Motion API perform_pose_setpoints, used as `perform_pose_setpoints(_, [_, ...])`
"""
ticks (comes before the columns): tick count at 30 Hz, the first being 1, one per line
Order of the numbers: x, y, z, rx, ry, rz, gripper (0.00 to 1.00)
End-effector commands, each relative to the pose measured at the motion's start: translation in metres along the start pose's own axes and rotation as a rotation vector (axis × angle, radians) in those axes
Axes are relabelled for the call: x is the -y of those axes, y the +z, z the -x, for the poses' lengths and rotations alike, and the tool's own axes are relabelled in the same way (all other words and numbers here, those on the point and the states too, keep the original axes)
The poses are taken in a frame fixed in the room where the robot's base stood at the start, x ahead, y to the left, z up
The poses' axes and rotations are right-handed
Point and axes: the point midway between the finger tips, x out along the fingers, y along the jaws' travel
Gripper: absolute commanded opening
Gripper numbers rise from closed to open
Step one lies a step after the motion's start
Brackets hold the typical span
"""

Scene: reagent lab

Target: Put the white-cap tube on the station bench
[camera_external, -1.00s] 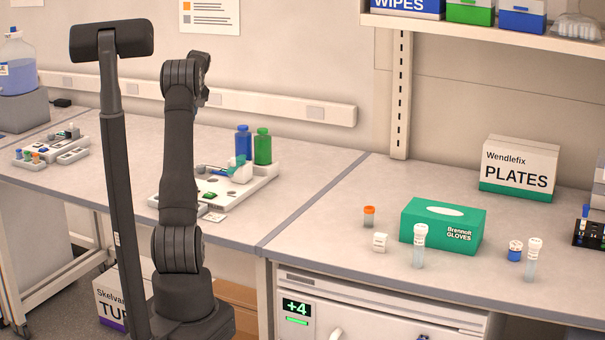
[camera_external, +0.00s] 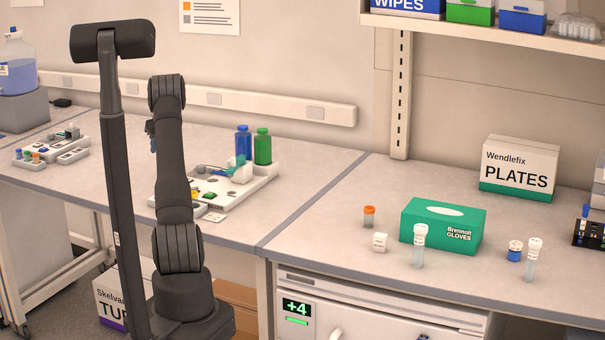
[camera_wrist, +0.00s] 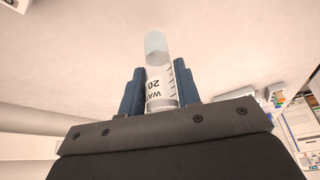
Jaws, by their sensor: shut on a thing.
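In the external view my gripper is mostly hidden behind my arm, with a bit of blue showing, and the held tube cannot be seen. Two other white-capped tubes stand upright on the right bench (camera_external: 350,255), one before the glove box (camera_external: 420,248) and one farther right (camera_external: 532,262).
The left bench (camera_external: 110,190) carries a white tray (camera_external: 250,187) with blue and green bottles, and small racks (camera_external: 70,152) at far left.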

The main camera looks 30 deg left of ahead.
Motion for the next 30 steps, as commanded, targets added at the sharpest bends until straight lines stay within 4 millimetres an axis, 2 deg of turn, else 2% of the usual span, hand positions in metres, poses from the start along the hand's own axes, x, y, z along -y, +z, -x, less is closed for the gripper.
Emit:
perform_pose_setpoints(7, [0.000,0.014,-0.032,0.003,-0.002,-0.001,0.09])
perform_pose_setpoints(19, [0.000,0.017,-0.037,0.002,-0.001,0.000,0.09])
perform_pose_setpoints(20, [0.000,0.016,-0.036,0.001,-0.001,0.000,0.36])
perform_pose_setpoints(22, [0.000,0.016,-0.036,0.001,-0.001,0.000,0.50])
perform_pose_setpoints(30, [0.000,0.016,-0.036,0.001,-0.001,0.000,0.52])
